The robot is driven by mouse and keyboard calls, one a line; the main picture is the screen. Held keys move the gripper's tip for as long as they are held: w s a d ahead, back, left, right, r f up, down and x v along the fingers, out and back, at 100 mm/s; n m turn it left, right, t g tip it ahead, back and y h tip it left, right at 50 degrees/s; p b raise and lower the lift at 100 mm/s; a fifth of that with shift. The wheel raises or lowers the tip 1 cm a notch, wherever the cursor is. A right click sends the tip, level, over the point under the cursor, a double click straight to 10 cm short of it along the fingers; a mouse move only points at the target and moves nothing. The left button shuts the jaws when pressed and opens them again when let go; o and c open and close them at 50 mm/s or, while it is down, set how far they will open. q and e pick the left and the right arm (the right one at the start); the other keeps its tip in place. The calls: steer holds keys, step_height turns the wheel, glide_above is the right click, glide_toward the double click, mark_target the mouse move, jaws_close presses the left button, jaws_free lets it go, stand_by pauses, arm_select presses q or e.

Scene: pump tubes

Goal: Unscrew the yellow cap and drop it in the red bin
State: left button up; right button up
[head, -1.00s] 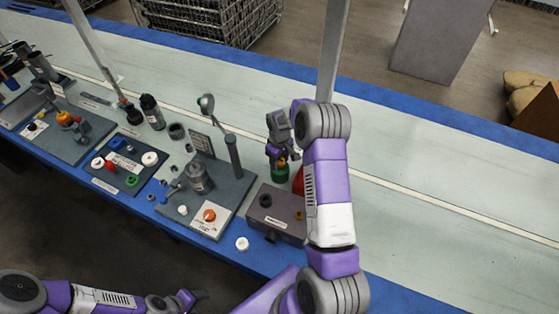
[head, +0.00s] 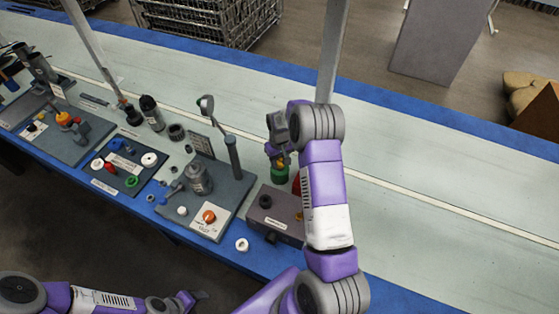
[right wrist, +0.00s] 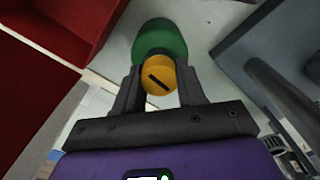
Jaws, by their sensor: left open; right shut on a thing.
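The yellow cap (right wrist: 158,77), with a dark slot in its face, sits between the fingers of my right gripper (right wrist: 157,72) in the right wrist view. That gripper is shut on it. In the head view my right gripper (head: 280,157) is just above a round green container (head: 280,174), which also shows beyond the cap in the wrist view (right wrist: 160,37). The red bin (head: 296,184) is mostly hidden by my right arm; its walls fill the upper left of the wrist view (right wrist: 75,30). My left gripper (head: 195,297) is open and empty at the front, off the table.
A grey box (head: 272,222) stands in front of the green container. A grey board (head: 225,185) with a metal cylinder and a post is to its left. A white ring (head: 242,244) lies near the front edge. The table (head: 440,220) to the right is clear.

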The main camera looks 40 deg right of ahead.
steer(key=shift+n, duration=1.7)
steer(key=shift+n, duration=1.8)
steer(key=shift+s, duration=0.1)
steer(key=shift+n, duration=1.7)
